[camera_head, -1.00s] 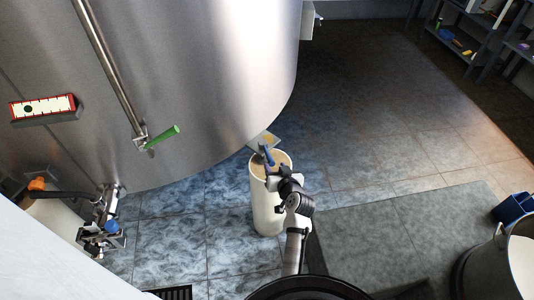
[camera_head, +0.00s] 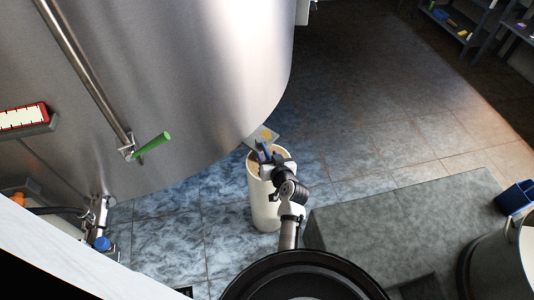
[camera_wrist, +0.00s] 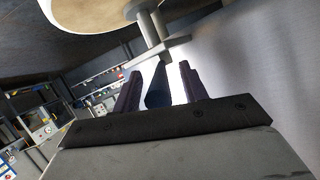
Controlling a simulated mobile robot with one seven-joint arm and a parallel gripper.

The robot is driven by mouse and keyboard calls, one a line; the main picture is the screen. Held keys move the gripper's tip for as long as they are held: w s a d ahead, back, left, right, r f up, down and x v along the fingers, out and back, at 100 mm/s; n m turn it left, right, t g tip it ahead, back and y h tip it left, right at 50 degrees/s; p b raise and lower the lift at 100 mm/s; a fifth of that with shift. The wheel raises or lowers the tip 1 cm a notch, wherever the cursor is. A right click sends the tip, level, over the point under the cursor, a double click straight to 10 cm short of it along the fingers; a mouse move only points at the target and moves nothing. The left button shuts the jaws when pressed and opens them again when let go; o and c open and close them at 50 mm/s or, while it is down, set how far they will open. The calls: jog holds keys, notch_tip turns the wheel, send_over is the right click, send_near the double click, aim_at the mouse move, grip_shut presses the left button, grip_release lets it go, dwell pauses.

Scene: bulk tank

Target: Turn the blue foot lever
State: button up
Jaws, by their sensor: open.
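The blue foot lever (camera_head: 263,151) is a short blue bar low beside the big steel tank, above a pale upright cylinder (camera_head: 264,205). My gripper (camera_head: 268,160) is at the lever in the head view and partly covers it. In the wrist view the blue lever (camera_wrist: 158,88) stands between the two dark fingers of my gripper (camera_wrist: 160,88). The fingers are open, with a gap visible on each side of the lever. I cannot tell whether either finger touches it farther in.
The steel tank (camera_head: 190,80) fills the upper left. A green-handled lever (camera_head: 150,146) sticks out from it. A grey raised block (camera_head: 400,225) lies right of my arm, with a blue bin (camera_head: 516,197) and a pale vat (camera_head: 500,265) beyond. Tiled floor (camera_head: 375,110) is open behind.

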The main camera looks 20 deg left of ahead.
jog(key=shift+c, duration=0.4)
grip_shut()
